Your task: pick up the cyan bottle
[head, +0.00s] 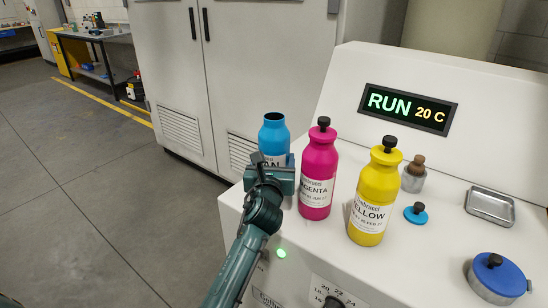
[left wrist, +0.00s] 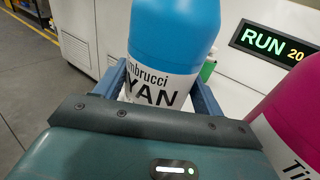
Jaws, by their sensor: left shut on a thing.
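The cyan bottle (head: 273,132) stands upright and uncapped at the left end of the white machine top, its neck open. My left gripper (head: 270,165) is shut on it, with a finger on each side of its label in the left wrist view. The bottle's body (left wrist: 175,40) fills the upper middle of that view, with part of its label readable. The gripper hides the lower part of the bottle in the head view, so I cannot tell whether its base touches the surface. My right gripper is in neither view.
The magenta bottle (head: 319,170) stands close to the right of the cyan one, with the yellow bottle (head: 374,195) beyond. A cyan cap (head: 416,214), a metal tray (head: 490,206), a small jar (head: 413,178) and a blue-lidded tin (head: 499,279) lie further right. A display (head: 408,108) reads RUN 20 C.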

